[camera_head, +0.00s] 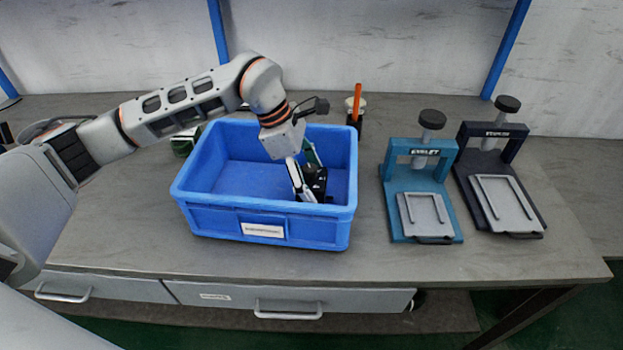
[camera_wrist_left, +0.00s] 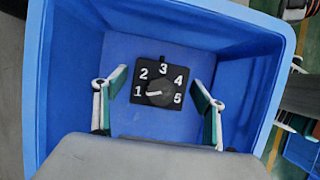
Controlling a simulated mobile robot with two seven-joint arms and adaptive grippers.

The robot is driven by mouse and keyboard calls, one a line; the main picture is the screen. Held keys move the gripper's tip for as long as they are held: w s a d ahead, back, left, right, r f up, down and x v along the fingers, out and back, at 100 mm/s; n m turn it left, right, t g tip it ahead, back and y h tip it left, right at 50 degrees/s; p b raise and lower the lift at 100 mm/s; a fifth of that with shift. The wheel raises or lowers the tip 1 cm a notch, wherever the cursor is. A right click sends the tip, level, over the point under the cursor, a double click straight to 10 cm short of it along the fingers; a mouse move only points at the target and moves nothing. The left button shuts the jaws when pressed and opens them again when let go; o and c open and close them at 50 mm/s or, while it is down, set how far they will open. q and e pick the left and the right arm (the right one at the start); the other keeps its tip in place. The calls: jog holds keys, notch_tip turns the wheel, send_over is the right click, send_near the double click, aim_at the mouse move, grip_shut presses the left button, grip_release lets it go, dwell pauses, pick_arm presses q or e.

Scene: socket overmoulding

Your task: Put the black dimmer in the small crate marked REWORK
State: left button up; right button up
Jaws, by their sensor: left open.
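The black dimmer (camera_wrist_left: 145,88), a flat square with white numbers 1 to 5 and a round knob, lies face up on the floor of a blue crate (camera_head: 209,218). In the head view the dimmer (camera_head: 317,178) shows partly, near the crate's right end. My left gripper (camera_wrist_left: 160,92) reaches down into the crate, open, with one finger on each side of the dimmer and a gap to each. The left gripper (camera_head: 304,175) also shows in the head view. The label on the crate's front is too small to read. My right gripper is not in view.
The crate walls (camera_wrist_left: 268,110) stand close around my left gripper. A teal press (camera_head: 412,182) and a dark press (camera_head: 480,165) stand right of the crate. A holder with an orange-handled tool (camera_head: 357,98) stands behind it. Bare table lies in front of the crate.

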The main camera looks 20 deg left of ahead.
pick_arm(q)
jog(key=p+v, duration=0.1)
jog(key=v, duration=1)
jog(key=shift+r, duration=0.4)
jog(key=shift+s+a, duration=0.1)
